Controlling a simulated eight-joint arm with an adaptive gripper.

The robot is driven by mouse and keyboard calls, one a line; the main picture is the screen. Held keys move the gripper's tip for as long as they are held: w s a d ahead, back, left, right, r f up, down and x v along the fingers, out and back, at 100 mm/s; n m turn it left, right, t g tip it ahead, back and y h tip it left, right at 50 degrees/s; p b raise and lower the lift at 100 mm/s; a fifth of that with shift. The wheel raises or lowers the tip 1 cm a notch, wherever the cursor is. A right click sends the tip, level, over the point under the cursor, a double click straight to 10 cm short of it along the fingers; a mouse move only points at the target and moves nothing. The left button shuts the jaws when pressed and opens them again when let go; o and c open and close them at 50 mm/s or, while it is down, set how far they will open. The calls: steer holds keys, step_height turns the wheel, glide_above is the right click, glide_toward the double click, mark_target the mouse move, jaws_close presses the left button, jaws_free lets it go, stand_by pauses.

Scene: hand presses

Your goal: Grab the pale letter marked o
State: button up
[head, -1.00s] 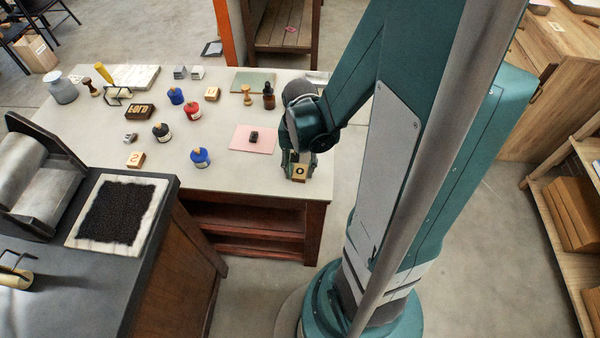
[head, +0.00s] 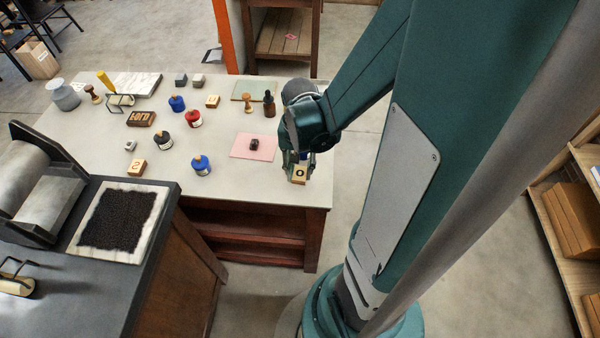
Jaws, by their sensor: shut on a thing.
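The pale letter block marked o (head: 300,174) is at the right front part of the pale table top, below my gripper. Its dark "o" faces the camera. My gripper (head: 300,161) is shut on this block, with its fingers at the block's upper part. Part of the fingers is hidden behind the wrist. I cannot tell whether the block touches the table or hangs just above it.
A pink sheet (head: 243,152) with a small dark block (head: 254,144) lies left of my gripper. A blue jar (head: 201,165), a red jar (head: 193,119) and another pale letter block (head: 137,168) stand further left. A dark bottle (head: 269,104) stands behind.

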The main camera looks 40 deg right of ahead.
mark_target(300, 173)
steer(key=shift+r+p, duration=0.9)
steer(key=shift+r, duration=2.55)
